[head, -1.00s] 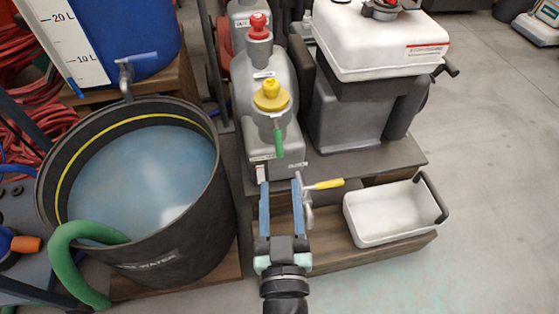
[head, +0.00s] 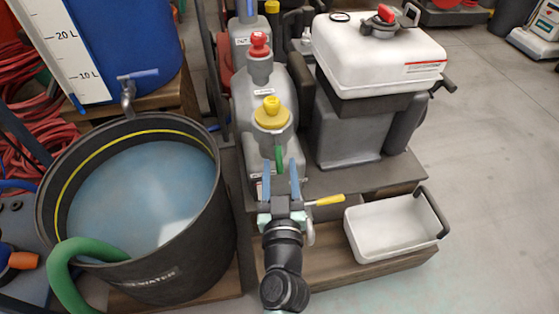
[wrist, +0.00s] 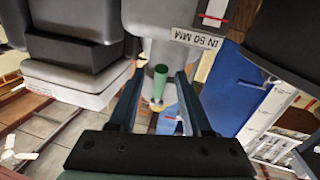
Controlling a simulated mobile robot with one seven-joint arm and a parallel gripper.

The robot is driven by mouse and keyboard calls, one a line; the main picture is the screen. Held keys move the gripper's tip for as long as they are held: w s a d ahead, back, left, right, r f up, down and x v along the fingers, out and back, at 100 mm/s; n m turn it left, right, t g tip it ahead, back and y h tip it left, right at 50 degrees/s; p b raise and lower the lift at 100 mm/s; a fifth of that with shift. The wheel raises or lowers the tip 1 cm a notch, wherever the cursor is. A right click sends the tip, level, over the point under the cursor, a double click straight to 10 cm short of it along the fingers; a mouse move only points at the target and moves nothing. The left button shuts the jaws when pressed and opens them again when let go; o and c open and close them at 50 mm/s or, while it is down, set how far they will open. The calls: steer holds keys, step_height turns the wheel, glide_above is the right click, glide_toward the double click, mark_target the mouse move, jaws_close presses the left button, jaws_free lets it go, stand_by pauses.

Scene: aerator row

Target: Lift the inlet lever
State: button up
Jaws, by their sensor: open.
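The inlet lever, a green handle (head: 279,160), hangs down on the front of the grey aerator (head: 260,95) below its yellow cap (head: 271,114). The wrist view also shows the gripper (wrist: 159,78) open. I cannot tell whether either finger touches the lever.
A yellow-handled tap (head: 325,200) sits just right of my gripper. A white bin (head: 392,228) stands on the low wooden step at right. A large black water tub (head: 190,235) with a green hose (head: 68,262) stands at left. Open floor lies at right.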

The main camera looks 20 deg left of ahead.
steer(key=shift+x, duration=0.9)
jaws_close()
stand_by(0.9)
